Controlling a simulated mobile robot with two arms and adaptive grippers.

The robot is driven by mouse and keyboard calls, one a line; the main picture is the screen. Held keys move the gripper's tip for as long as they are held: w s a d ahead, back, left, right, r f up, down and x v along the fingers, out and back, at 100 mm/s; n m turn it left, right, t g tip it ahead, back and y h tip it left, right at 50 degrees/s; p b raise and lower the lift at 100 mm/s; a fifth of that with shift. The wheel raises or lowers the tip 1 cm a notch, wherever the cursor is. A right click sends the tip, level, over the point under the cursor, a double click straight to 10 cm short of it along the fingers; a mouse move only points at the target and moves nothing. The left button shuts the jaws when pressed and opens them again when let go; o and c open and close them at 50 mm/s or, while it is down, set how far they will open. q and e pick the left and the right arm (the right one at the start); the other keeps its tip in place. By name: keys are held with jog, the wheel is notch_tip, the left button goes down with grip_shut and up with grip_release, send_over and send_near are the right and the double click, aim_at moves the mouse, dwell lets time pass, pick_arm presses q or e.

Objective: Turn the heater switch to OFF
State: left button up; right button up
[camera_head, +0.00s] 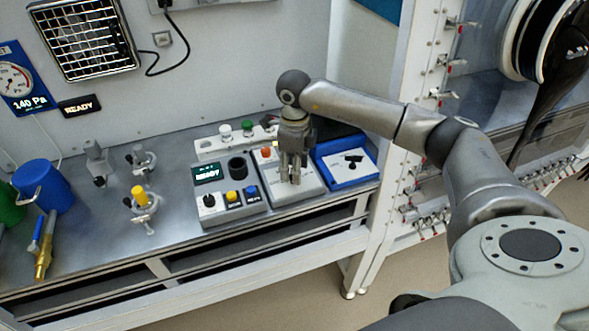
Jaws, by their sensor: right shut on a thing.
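My right gripper (291,178) reaches in from the right and points down over a light grey control box (305,188) on the metal bench. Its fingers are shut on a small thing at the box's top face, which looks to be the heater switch. The fingers hide the switch, so its shape, its setting and any OFF mark cannot be read. An orange button (266,153) sits on the same box, just left of the gripper. My left gripper is not in view.
A darker control box (225,212) with a READY display and knobs stands close on the left. A blue tray (331,179) holding small black parts is close on the right. A white strip (210,150) with green and white knobs lies behind. Clamps and a blue container (45,186) stand farther left.

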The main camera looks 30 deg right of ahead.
dwell(0.4)
jog(key=o, duration=1)
jog(key=shift+r, duration=0.1)
notch_tip(320, 180, up, 12)
jog(key=shift+f, duration=0.1)
